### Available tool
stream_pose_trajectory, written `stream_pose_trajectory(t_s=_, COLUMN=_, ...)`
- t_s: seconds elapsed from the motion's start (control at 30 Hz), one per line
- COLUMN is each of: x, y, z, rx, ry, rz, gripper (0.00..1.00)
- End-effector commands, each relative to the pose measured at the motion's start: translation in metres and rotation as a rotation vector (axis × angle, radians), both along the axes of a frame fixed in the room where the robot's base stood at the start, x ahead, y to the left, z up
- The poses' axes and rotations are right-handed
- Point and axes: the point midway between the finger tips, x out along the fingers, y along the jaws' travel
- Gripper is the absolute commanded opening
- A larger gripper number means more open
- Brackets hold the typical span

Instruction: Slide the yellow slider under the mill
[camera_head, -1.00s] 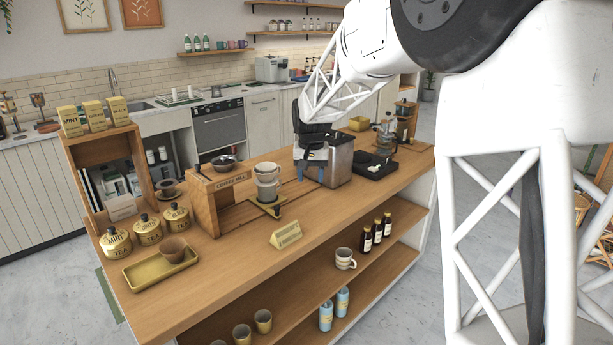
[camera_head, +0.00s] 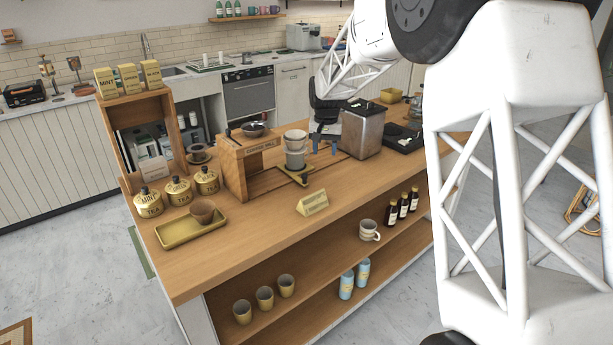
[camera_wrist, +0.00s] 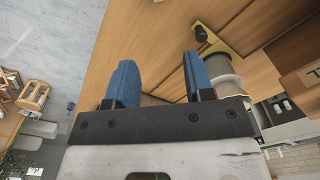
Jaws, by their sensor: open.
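The yellow slider (camera_head: 291,170) lies on the wooden counter, to the right of the wooden coffee mill (camera_head: 232,165) and outside it. The slider has a dark knob (camera_head: 304,179) at its near end and carries stacked pale cups (camera_head: 295,158). My gripper (camera_head: 323,141) is open and empty, just right of and behind the cups. In the wrist view, my gripper's blue fingers (camera_wrist: 156,75) are apart with only counter between them. The slider (camera_wrist: 220,43), its knob (camera_wrist: 200,33) and the cups (camera_wrist: 226,78) are right of the fingers.
A metal box (camera_head: 362,132) stands right of my gripper. A yellow sign (camera_head: 313,203) sits at the counter's front. Tea tins (camera_head: 178,190) and a yellow tray (camera_head: 190,230) with a brown cup are at left. Counter between slider and sign is clear.

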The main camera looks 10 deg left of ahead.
Motion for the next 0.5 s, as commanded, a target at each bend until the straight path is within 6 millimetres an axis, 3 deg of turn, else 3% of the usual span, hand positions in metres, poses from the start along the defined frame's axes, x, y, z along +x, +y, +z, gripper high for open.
stream_pose_trajectory(t_s=0.2, x=0.041, y=0.041, z=-0.044, rx=-0.004, ry=0.021, rz=0.003, gripper=0.48)
stream_pose_trajectory(t_s=0.5, x=0.067, y=0.071, z=-0.077, rx=-0.008, ry=0.034, rz=0.003, gripper=0.48)
